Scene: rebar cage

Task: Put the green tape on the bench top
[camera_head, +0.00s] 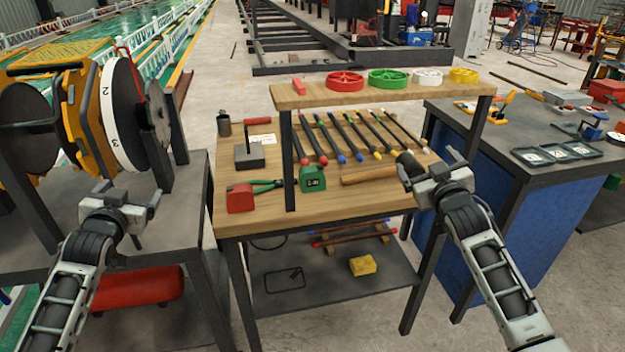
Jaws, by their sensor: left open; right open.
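A green spoked roll (388,79), which looks like the green tape, lies flat on the raised wooden shelf (420,93), between a red roll (345,81) and a white one (428,77). A green boxy item with a dark face (312,180) stands on the wooden bench top (290,219) below. My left gripper (145,212) is open and empty, left of the bench by the grey stand. My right gripper (428,172) is open and appears empty at the bench's right edge, overlapping a hammer head in the picture; contact cannot be told.
A yellow roll (464,74) sits at the shelf's right end. Several coloured-tip rods (350,135), a hammer (370,174) and a red block (240,197) lie on the bench. A shelf post (287,160) stands at the front left. A blue cabinet (530,215) is to the right.

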